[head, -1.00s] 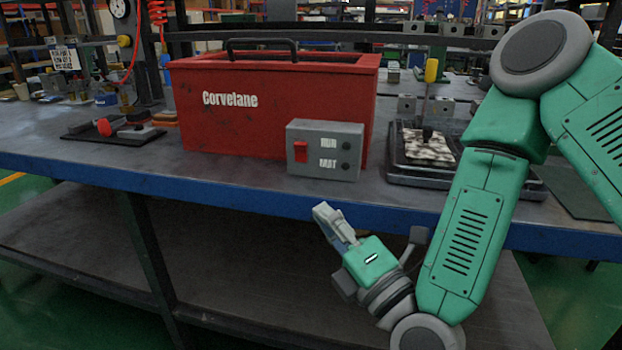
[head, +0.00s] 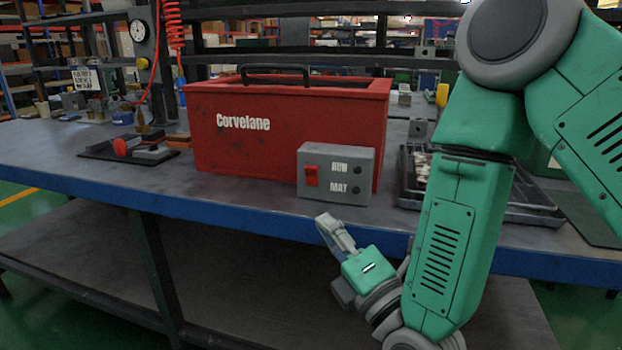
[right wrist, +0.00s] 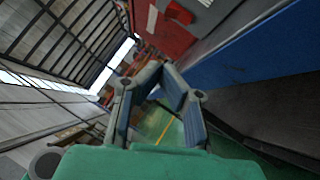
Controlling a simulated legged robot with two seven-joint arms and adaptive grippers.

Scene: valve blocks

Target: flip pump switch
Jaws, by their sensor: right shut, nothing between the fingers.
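A grey switch box (head: 335,174) stands at the front right corner of a red Corvelane tank (head: 285,130) on the workbench. Its red rocker switch (head: 311,176) is on the left of its face, beside two dark round knobs or lamps and white lettering. My right gripper (head: 326,220) is shut and empty, in front of the bench's blue edge and below the box. In the right wrist view its fingers (right wrist: 160,72) meet at the tips, and a red thing near the top is partly cut off. My left gripper is not in view.
The workbench's blue front edge (head: 230,220) lies behind my right gripper. A dark tray (head: 530,210) sits to the right, partly hidden by my right arm. A dark mat (head: 100,152) with small tools lies at the left. A bare strip of benchtop runs before the tank.

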